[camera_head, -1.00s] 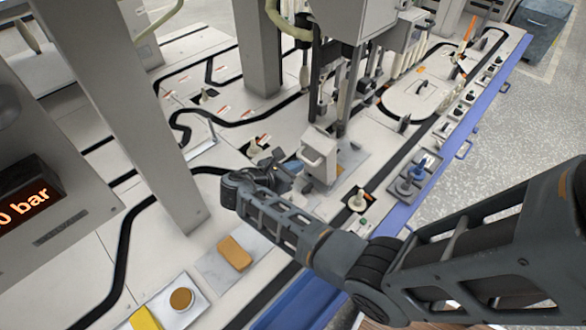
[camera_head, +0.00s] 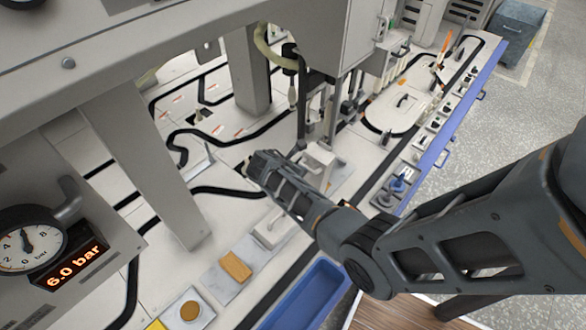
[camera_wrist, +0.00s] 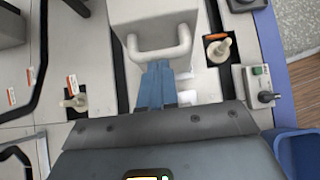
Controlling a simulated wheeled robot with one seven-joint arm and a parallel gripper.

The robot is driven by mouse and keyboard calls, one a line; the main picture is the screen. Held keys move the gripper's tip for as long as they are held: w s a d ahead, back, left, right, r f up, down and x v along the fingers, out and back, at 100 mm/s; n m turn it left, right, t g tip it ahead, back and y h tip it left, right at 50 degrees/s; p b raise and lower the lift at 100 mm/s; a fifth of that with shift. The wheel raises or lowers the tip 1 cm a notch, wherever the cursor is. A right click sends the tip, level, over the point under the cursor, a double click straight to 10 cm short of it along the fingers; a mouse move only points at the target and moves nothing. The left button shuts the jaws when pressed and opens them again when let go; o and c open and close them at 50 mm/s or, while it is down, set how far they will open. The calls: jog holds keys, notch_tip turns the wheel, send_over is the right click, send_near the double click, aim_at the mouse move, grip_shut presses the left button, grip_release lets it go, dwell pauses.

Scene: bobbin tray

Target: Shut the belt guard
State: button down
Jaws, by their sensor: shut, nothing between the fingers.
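A pale box-like cover with a bar handle, which I take for the belt guard (camera_wrist: 155,14), fills the top middle of the wrist view. In the head view the pale box (camera_head: 318,156) stands just beyond my forearm, which hides its lower part. How far it stands open cannot be told. My gripper (camera_wrist: 158,72) shows two blue fingers shut together and empty. Their tips are at the middle of the handle (camera_wrist: 152,55); whether they touch it is unclear. In the head view the fingers are hidden by the arm.
Pale knobs (camera_wrist: 220,48) and (camera_wrist: 75,101) stand on either side. A small switch box (camera_wrist: 262,90) is at the right. A blue bin (camera_head: 305,300) lies near the front edge. A grey post (camera_head: 150,165) rises left of the arm.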

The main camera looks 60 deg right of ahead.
aim_at(314, 157)
jog(key=d+y+p, duration=0.1)
jog(key=d, duration=0.1)
jog(key=s+d+y+p, duration=0.1)
jog(key=d, duration=0.1)
jog(key=d+y+p, duration=0.1)
jog(key=d+y, duration=0.1)
jog(key=d, duration=0.1)
jog(key=shift+s+r+t, duration=0.2)
jog(key=shift+r+t, duration=0.2)
jog(key=d+f+y+b, duration=0.1)
jog(key=d+b, duration=0.1)
jog(key=s+d+f+y+b, duration=0.1)
jog(key=d+y+b, duration=0.1)
jog(key=d, duration=0.1)
jog(key=d+f+t+y+b, duration=0.1)
jog(key=d+y+b, duration=0.1)
jog(key=shift+s+d+f+b, duration=0.2)
jog(key=shift+f+b, duration=0.05)
jog(key=shift+b, duration=0.15)
jog(key=s+d+f+b, duration=0.1)
jog(key=d+f+b, duration=0.5)
jog(key=b, duration=0.6)
jog(key=shift+s+f, duration=0.15)
jog(key=shift+f, duration=0.1)
